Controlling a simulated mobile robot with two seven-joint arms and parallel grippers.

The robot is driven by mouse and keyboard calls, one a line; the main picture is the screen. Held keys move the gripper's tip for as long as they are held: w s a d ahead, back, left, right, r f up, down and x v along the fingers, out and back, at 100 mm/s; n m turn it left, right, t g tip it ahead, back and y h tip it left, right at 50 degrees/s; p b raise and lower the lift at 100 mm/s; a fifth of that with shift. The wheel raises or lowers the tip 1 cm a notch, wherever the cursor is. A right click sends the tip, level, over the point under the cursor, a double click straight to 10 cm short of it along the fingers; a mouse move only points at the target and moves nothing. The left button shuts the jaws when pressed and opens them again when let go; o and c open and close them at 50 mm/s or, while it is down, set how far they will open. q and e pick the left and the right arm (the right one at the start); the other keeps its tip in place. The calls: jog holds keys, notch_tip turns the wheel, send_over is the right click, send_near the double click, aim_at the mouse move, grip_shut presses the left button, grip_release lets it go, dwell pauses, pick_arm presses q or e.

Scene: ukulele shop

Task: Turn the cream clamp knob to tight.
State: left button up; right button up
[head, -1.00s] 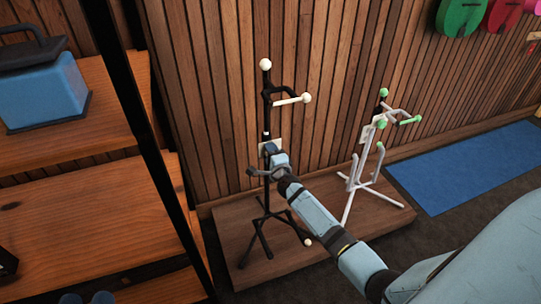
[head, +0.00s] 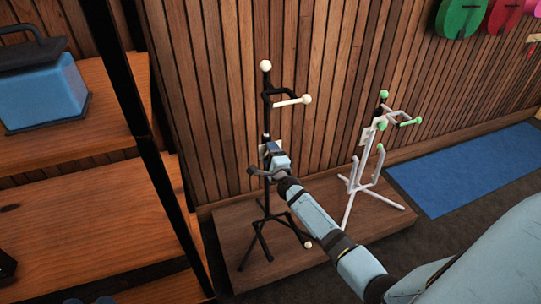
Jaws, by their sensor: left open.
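A black stand (head: 267,205) with cream ball ends stands upright on a wooden platform. Its cream balls show at the top (head: 265,66), on the upper arm (head: 307,99) and at a foot (head: 308,244). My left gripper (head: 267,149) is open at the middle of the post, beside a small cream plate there. I cannot pick out the clamp knob; my gripper covers that part of the post. Whether the fingers touch anything is unclear. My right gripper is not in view.
A white stand with green ends (head: 354,185) stands to the right on the same platform (head: 380,215). A wooden shelf (head: 90,215) with a blue box (head: 45,92) is at left. A slatted wall (head: 220,100) is close behind. A blue mat (head: 470,170) lies at right.

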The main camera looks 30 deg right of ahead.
pick_arm(q)
jog(key=r+p, duration=0.1)
jog(key=r+t+p, duration=0.1)
jog(key=r, duration=0.1)
jog(key=r+t+p, duration=0.1)
jog(key=r, duration=0.1)
jog(key=shift+s+a+r+p, duration=0.1)
jog(key=shift+s+a+p, duration=0.1)
jog(key=shift+a+p, duration=0.1)
pick_arm(e)
jog(key=v, duration=1.4)
jog(key=shift+w+a, duration=0.1)
